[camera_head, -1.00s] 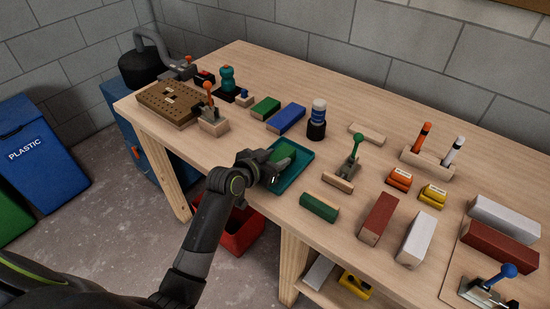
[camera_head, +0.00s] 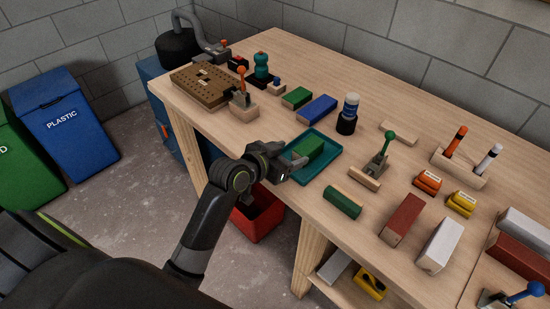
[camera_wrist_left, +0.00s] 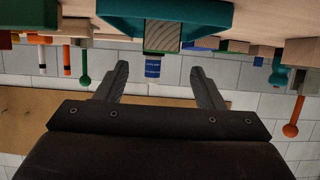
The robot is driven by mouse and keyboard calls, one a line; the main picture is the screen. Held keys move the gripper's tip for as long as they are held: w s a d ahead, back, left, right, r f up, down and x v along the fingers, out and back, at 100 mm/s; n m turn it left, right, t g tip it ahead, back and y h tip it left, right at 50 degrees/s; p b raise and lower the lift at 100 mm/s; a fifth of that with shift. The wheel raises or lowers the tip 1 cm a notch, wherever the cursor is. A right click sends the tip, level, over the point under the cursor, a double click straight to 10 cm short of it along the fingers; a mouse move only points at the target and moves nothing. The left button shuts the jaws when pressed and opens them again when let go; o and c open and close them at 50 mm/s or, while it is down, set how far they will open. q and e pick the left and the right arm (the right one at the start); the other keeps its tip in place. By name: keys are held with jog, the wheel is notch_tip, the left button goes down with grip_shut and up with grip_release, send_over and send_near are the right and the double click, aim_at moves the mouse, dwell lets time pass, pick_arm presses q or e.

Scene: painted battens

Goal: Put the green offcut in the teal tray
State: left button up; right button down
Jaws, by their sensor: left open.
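A green offcut (camera_head: 309,149) lies in the teal tray (camera_head: 328,166) near the front edge of the bench. The left wrist view, upside down, shows the offcut's pale end grain (camera_wrist_left: 162,36) and the teal tray (camera_wrist_left: 200,14) at the top. My left gripper (camera_head: 294,163) is at the tray's near left side, beside the offcut and apart from it. Its fingers are spread with nothing between them, as the left wrist view also shows (camera_wrist_left: 159,84). My right gripper is not in view.
Other green blocks lie behind the tray (camera_head: 296,97) and in front of it (camera_head: 342,202). A blue block (camera_head: 318,109), a bottle (camera_head: 348,114) and a green-knobbed lever (camera_head: 381,158) stand around it. A red bin (camera_head: 258,217) is below the bench edge.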

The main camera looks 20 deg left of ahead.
pick_arm(q)
jog(key=v, duration=0.5)
jog(key=shift+s+a+r, duration=0.1)
jog(key=shift+s+r, duration=0.05)
jog(key=shift+s, duration=0.1)
jog(key=s+a+f+n+g+y, duration=0.25)
jog(key=s+f, duration=0.25)
jog(key=s, duration=0.4)
jog(key=s+a+f+n+g+y, duration=0.15)
jog(key=s+a+f+g, duration=0.25)
jog(key=s, duration=0.5)
jog(key=s+a+f+n+g+y, duration=0.1)
jog(key=s+a+f+g+y, duration=0.3)
jog(key=s, duration=0.5)
notch_tip(320, 180, down, 25)
jog(key=h, duration=0.2)
jog(key=s+d+f+g, duration=0.1)
jog(key=s+f, duration=1.3)
jog(key=f, duration=0.1)
jog(key=shift+s+f, duration=0.25)
jog(key=shift+f, duration=0.15)
